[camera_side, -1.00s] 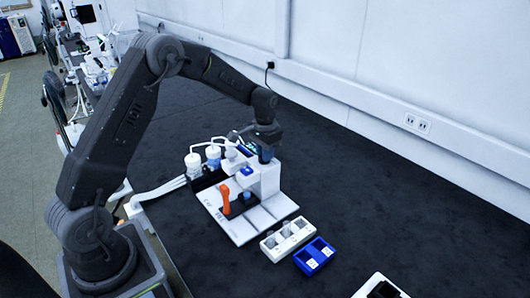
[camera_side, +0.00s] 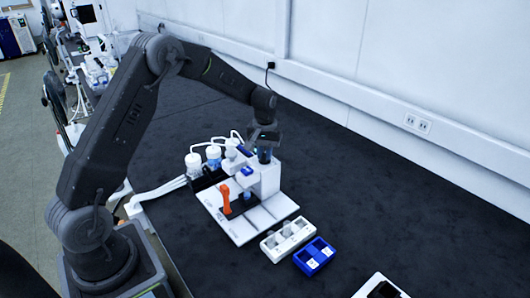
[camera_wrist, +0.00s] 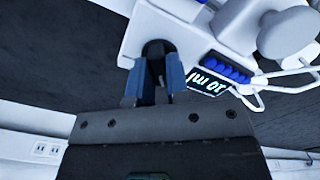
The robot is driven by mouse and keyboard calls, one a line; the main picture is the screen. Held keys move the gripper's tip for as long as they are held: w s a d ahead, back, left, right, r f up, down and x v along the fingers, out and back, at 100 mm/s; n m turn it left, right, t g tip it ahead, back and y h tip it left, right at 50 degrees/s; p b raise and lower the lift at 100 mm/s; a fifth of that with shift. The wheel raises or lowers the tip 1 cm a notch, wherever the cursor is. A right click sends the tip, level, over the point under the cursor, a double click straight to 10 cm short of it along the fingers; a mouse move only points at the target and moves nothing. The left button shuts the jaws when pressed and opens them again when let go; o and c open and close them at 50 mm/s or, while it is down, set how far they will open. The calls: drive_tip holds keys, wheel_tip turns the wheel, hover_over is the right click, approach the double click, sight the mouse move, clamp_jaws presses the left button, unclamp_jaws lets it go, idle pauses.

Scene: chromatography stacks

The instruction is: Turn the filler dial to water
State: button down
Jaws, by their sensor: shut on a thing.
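The white filler machine (camera_side: 266,184) stands on the dark table with its base plate towards the front. The dark dial (camera_wrist: 154,49) is on its top and shows between my fingers in the wrist view. My gripper (camera_wrist: 155,84) has two blue fingers and is shut on the dial, with a finger on either side. In the side view my gripper (camera_side: 265,154) points down onto the top of the machine. The lit display (camera_wrist: 206,82) beside the dial reads 10 ml, seen upside down. The dial's pointer and labels are hidden or too small to read.
White-capped bottles (camera_side: 193,161) with tubes stand left of the machine. An orange handle (camera_side: 225,199) is on the base plate. A white rack (camera_side: 286,240) and a blue rack (camera_side: 314,256) lie in front. The table to the right is mostly clear.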

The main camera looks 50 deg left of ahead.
drive_tip(key=shift+n, duration=1.1)
drive_tip(key=shift+r, duration=0.1)
drive_tip(key=c, duration=1.1)
unclamp_jaws()
wheel_tip(320, 180, up, 14)
